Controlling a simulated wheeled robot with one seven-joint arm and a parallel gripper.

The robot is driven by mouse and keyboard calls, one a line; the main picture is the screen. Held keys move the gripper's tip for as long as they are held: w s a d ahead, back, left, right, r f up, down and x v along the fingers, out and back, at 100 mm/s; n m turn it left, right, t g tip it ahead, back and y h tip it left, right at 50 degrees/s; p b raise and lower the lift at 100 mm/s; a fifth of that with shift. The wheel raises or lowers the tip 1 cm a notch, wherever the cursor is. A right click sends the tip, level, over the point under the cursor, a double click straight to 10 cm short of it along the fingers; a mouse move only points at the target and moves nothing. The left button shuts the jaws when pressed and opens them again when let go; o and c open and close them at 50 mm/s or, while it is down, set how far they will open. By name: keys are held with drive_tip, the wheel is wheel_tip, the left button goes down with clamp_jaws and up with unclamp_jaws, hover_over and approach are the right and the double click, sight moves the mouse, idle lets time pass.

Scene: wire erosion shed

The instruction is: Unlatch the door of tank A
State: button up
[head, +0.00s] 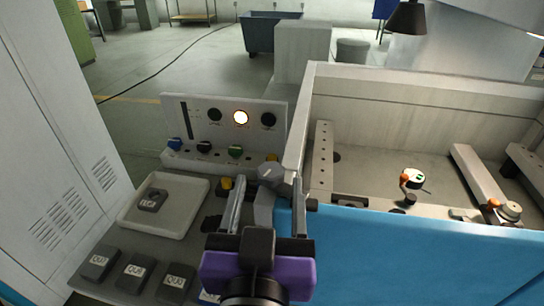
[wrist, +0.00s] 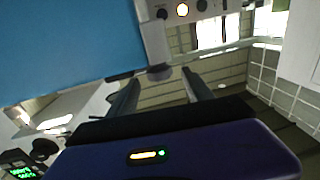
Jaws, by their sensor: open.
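The tank (head: 330,85) stands at right in the head view, its blue door (head: 420,245) across the front. The door also fills the upper left of the wrist view (wrist: 65,45). A grey rounded latch part (head: 271,172) is at the door's left end, by the tank corner. In the wrist view, a grey knob (wrist: 160,72) shows at the bottom of a pale post. My purple gripper (head: 269,183) is open, its fingers either side of this latch part. In the wrist view the fingertips (wrist: 163,80) are near the knob; contact cannot be told. No tank letter is readable.
A control panel (head: 225,112) with a lit lamp and coloured knobs stands left of the tank. A pale tray (head: 140,222) holds a dark labelled block (head: 152,200). More dark blocks (head: 137,270) lie in front. A white cabinet (head: 50,130) bounds the left. Fixtures with orange knobs (head: 411,178) are inside the tank.

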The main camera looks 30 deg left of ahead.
sight(272, 163)
drive_tip(key=p+x, duration=0.1)
drive_tip(key=x, duration=0.6)
drive_tip(key=shift+w+a, duration=0.1)
drive_tip(key=shift+w, duration=0.15)
drive_tip(key=shift+c, duration=0.3)
clamp_jaws()
